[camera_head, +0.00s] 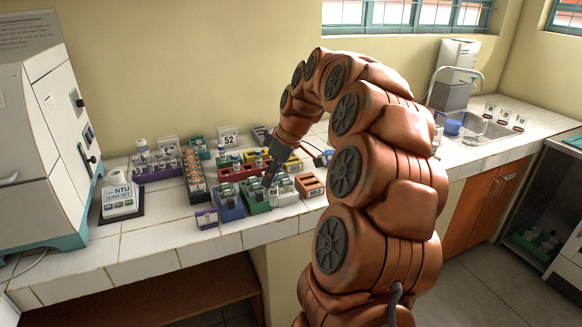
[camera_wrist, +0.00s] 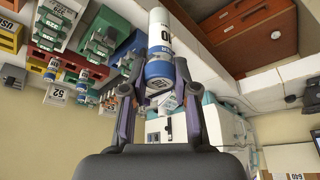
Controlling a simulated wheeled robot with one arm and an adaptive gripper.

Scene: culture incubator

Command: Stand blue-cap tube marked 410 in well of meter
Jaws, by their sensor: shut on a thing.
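A white tube with a blue cap (camera_wrist: 158,74) is held between the two fingers of my gripper (camera_wrist: 155,95) in the wrist view. Its dark printed marking shows only in part, ending in "10". In the head view my gripper (camera_head: 268,178) is over the green rack at the front of the bench, and the held tube is too small to make out there. The white meter marked NTU (camera_head: 119,198) stands on a dark mat at the left, well apart from my gripper. Its well cannot be made out clearly.
Several coloured racks crowd the bench: a purple rack (camera_head: 153,172), a blue rack (camera_head: 228,207), a red rack (camera_head: 233,173) and an orange block (camera_head: 309,186). A large white cabinet (camera_head: 50,130) rises left of the meter. Bare tiles (camera_head: 165,220) lie right of it.

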